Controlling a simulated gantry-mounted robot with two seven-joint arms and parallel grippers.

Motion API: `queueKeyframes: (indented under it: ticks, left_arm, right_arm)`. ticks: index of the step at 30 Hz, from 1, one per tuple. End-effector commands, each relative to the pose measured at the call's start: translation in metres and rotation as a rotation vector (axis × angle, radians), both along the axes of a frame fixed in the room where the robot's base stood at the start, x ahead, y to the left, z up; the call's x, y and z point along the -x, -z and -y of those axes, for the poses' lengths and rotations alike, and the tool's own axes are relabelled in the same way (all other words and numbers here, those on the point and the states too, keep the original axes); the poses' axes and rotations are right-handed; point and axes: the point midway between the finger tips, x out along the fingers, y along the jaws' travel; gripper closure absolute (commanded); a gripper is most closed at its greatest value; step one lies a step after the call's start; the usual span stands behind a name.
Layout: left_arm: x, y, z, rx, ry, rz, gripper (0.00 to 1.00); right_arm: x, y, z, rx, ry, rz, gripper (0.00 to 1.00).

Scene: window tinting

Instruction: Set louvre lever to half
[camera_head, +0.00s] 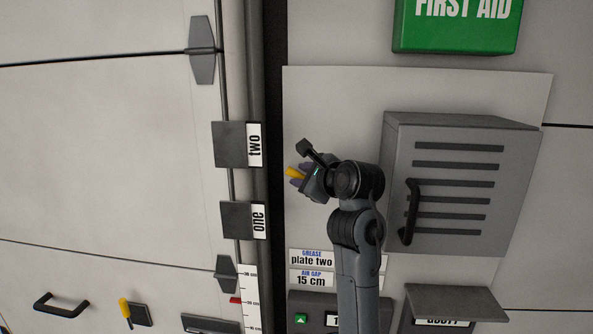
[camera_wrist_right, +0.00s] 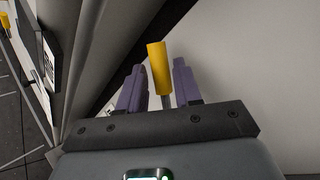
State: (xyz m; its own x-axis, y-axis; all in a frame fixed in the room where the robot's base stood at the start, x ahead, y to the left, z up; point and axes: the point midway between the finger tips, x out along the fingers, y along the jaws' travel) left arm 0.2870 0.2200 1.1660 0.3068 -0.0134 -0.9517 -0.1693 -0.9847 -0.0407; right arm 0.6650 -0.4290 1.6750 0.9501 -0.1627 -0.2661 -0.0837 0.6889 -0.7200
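A lever with a yellow grip (camera_head: 296,173) is at the pale wall panel, left of my right wrist in the head view. In the right wrist view its yellow grip (camera_wrist_right: 158,68) and short grey stem lie between my two purple fingers. My right gripper (camera_head: 299,176) is around the lever with its fingers apart; narrow gaps seem to show on both sides of the grip (camera_wrist_right: 159,75). The lever's mount is hidden behind my gripper, and no position marks for it are visible. My left gripper is not in view.
A grey slotted box (camera_head: 464,170) with a black handle (camera_head: 411,212) stands out right of my arm. Dark blocks labelled two (camera_head: 231,145) and one (camera_head: 237,220) are to the left. Another yellow lever (camera_head: 124,307) is at lower left. A green first aid box (camera_head: 455,40) is above.

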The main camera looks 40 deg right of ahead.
Motion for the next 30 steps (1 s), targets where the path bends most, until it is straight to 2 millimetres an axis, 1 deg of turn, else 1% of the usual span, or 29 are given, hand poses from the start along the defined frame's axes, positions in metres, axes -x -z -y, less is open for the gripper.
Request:
queueKeyframes:
  ticks: [1,3,9,20,24,26,27,30]
  left_arm:
    - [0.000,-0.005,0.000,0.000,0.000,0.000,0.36]
    - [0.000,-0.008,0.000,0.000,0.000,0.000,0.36]
    - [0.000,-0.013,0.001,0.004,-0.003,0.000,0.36]
    - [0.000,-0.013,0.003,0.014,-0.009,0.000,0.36]
    - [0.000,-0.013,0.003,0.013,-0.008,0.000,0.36]
    - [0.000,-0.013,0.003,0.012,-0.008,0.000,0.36]
    - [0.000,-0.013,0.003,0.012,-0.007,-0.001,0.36]
    - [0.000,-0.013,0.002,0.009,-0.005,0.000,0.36]
  right_arm:
    - [-0.007,0.001,0.001,-0.002,-0.002,-0.003,0.66]
    - [-0.015,0.003,0.003,-0.001,0.000,-0.003,0.66]
    - [-0.029,0.008,0.005,0.001,0.000,-0.001,0.66]
    - [-0.032,0.009,0.006,0.000,0.000,0.000,0.66]
    - [-0.031,0.009,0.005,0.000,0.000,0.000,0.88]
    - [-0.031,0.009,0.005,0.000,0.000,0.000,0.97]
    - [-0.031,0.009,0.005,0.000,0.000,0.000,1.00]
    - [-0.031,0.009,0.005,0.000,0.000,0.000,1.00]
